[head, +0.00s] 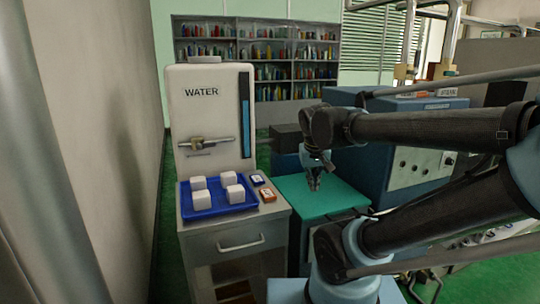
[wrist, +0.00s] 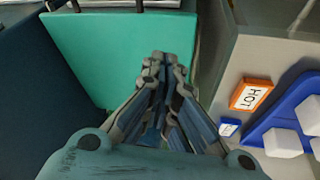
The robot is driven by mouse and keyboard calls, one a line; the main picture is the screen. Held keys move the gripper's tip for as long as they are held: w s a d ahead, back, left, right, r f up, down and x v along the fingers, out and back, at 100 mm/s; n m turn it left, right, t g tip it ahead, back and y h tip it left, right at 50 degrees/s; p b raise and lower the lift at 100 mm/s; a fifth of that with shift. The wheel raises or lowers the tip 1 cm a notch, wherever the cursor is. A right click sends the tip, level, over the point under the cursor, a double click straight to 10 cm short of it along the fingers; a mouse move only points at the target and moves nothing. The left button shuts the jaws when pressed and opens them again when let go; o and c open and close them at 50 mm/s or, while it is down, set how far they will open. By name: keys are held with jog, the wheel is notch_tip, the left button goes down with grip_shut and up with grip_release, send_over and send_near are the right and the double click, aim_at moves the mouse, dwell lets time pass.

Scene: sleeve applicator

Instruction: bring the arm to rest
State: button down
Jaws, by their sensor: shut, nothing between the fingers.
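My gripper (head: 314,186) points down in the head view, above the near left part of a green table top (head: 340,198). In the wrist view my gripper (wrist: 160,60) has its fingers drawn together with nothing between them. The green top (wrist: 100,50) shows past the fingers in that view. My arm is bent and reaches in from the right of the head view. No object touches the fingers.
A white water dispenser (head: 208,115) stands on a grey cabinet (head: 236,232). A blue tray (head: 221,213) holds several white cubes. An orange HOT tag (head: 267,195) and a blue tag (head: 257,181) lie beside it. A blue machine (head: 415,140) stands behind my arm.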

jog(key=s+d+f, duration=0.2)
jog(key=s+f, duration=0.2)
jog(key=s, duration=0.1)
jog(key=s+d+f+m+g, duration=0.1)
jog(key=s+d+f, duration=0.1)
jog(key=s+f, duration=0.2)
jog(key=shift+s+d+f+g+y, duration=0.3)
jog(key=shift+s+d+f+y, duration=0.1)
jog(key=shift+f, duration=0.25)
